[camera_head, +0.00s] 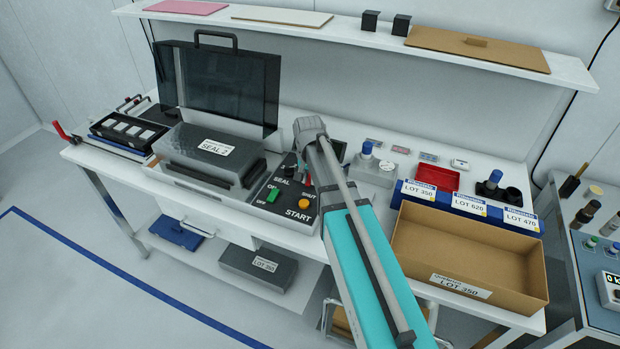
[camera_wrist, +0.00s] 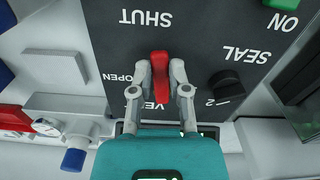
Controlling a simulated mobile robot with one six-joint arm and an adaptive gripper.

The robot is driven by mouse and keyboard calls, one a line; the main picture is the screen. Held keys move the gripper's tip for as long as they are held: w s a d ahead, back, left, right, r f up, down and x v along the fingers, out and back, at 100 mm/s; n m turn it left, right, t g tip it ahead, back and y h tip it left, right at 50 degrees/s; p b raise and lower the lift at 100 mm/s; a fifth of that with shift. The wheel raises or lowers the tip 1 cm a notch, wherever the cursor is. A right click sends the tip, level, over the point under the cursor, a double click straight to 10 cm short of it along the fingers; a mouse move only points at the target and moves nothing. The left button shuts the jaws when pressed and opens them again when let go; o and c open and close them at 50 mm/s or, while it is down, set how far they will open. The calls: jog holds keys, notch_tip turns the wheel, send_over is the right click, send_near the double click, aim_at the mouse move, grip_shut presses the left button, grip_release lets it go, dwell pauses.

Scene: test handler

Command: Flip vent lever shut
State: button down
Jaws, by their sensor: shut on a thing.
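The red vent lever (camera_wrist: 160,78) is on the dark control panel (camera_head: 260,205), between the fingers of my gripper (camera_wrist: 160,72). The fingers are shut on it from both sides. In the wrist view the SHUT label is above the lever and the OPEN label is to its left. The VENT label is partly hidden by the lever and fingers. In the head view my arm covers most of the lever and my fingertips.
Left of the panel stands the seal machine with a raised dark lid (camera_head: 225,85). The panel has a black seal knob (camera_wrist: 226,82), a green switch (camera_head: 272,195) and an orange start button (camera_head: 304,204). A cardboard box (camera_head: 470,250) stands right of my arm.

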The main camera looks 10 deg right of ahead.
dwell(0.3)
jog(key=shift+w+a+m, duration=0.15)
jog(key=shift+a+m, duration=0.15)
jog(key=shift+m, duration=0.7)
jog(key=c, duration=0.6)
grip_release()
